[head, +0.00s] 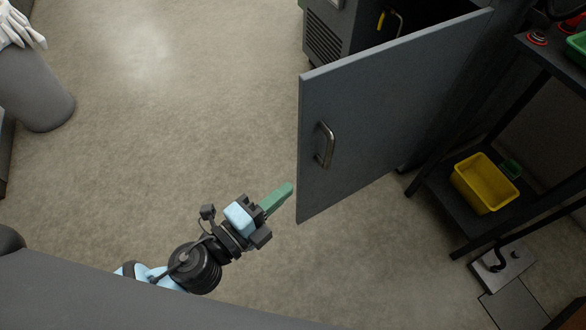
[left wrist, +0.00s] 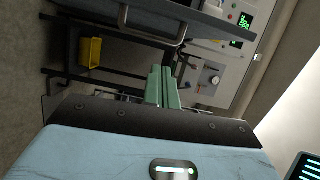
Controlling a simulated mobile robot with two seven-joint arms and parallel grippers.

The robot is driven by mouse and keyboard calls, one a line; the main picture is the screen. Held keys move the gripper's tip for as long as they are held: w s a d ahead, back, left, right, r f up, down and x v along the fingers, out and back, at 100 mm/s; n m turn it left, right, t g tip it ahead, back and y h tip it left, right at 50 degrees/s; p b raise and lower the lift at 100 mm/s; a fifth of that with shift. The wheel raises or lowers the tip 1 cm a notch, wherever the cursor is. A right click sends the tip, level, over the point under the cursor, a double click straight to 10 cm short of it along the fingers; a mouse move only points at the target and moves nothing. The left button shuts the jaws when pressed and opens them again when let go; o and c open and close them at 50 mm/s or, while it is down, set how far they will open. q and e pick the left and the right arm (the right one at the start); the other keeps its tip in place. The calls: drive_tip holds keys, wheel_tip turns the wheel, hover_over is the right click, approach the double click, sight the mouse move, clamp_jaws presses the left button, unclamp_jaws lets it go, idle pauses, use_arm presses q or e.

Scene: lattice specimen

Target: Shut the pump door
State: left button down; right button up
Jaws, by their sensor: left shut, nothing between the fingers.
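The pump door (head: 390,110) is a grey panel standing wide open from the cabinet, with a curved metal handle (head: 325,145) near its free edge. My left gripper (head: 289,188), with green fingers, is shut and empty. In the head view its fingertips appear just left of the door's lower free corner; I cannot tell whether they touch it. In the left wrist view the shut fingers (left wrist: 162,72) point toward the room, and the handle (left wrist: 152,38) shows above them with part of the door. My right gripper is not in view.
The open cabinet (head: 335,30) stands at the top. At right, a dark shelf rack (head: 445,206) holds a yellow bin (head: 485,184), near a metal plate (head: 503,263) on the floor. A grey cylinder (head: 35,90) with white gloves stands at upper left. The floor left of the door is clear.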

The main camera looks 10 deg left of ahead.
sight(305, 150)
use_arm(q)
drive_tip(key=shift+w+d, duration=0.5)
drive_tip(key=shift+w, duration=1.4)
drive_tip(key=shift+w+d, duration=0.5)
drive_tip(key=shift+w, duration=1.35)
drive_tip(key=shift+w+d, duration=0.5)
drive_tip(key=shift+w, duration=1.4)
drive_tip(key=shift+m, duration=0.3)
